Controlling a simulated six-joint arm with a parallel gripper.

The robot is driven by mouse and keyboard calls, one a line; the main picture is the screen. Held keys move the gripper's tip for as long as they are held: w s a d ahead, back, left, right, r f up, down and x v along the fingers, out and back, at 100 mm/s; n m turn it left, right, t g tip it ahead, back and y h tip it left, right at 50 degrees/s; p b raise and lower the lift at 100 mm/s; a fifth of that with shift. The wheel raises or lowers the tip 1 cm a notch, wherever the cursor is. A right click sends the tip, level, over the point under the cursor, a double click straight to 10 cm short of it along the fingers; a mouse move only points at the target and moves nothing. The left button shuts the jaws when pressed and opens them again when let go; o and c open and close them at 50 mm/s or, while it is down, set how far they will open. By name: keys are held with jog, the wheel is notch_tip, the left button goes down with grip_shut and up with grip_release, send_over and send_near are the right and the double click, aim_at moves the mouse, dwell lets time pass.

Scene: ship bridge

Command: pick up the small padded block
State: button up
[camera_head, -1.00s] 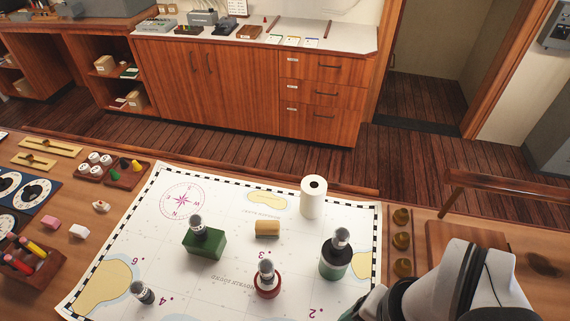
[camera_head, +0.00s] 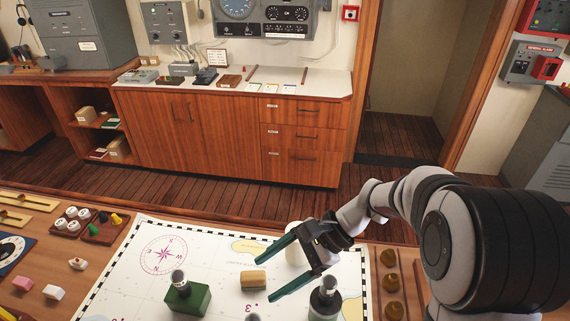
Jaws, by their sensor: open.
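A small tan block (camera_head: 252,279) with a rounded top, which looks like the padded block, lies on the white chart (camera_head: 130,280). My gripper (camera_head: 265,279) comes in from the right with two green fingers spread apart. In the head view its fingertips show on either side of the block's right end. How high the fingers are above the chart I cannot tell. Nothing is between the fingers apart from the block's end seen in that line.
A green block with a knob (camera_head: 187,297) stands left of the tan block. A dark-green knobbed piece (camera_head: 325,300) stands at the right, close by my lower finger. A white roll (camera_head: 295,254) is partly hidden behind my gripper.

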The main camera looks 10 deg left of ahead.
aim_at(255, 275)
jog(key=w+a+f+m+y, duration=0.1)
jog(key=w+a+f, duration=0.1)
jog(key=w+f, duration=0.1)
jog(key=w+a+f+m+y, duration=0.1)
jog(key=w+a+f+m, duration=0.1)
jog(key=w+f, duration=0.1)
jog(key=w+a+f+m+y, duration=0.1)
jog(key=w+a+f+y, duration=0.1)
jog(key=f, duration=0.3)
jog(key=shift+w+a+f+m+t, duration=0.2)
jog(key=shift+w+m+t, duration=0.1)
jog(key=shift+w, duration=0.1)
notch_tip(255, 275, down, 6)
jog(key=shift+f, duration=0.1)
jog(key=shift+s+a+f, duration=0.2)
jog(key=shift+a+f, duration=0.7)
jog(key=shift+a, duration=0.15)
jog(key=shift+a+f, duration=0.1)
jog(key=shift+a, duration=0.2)
grip_shut()
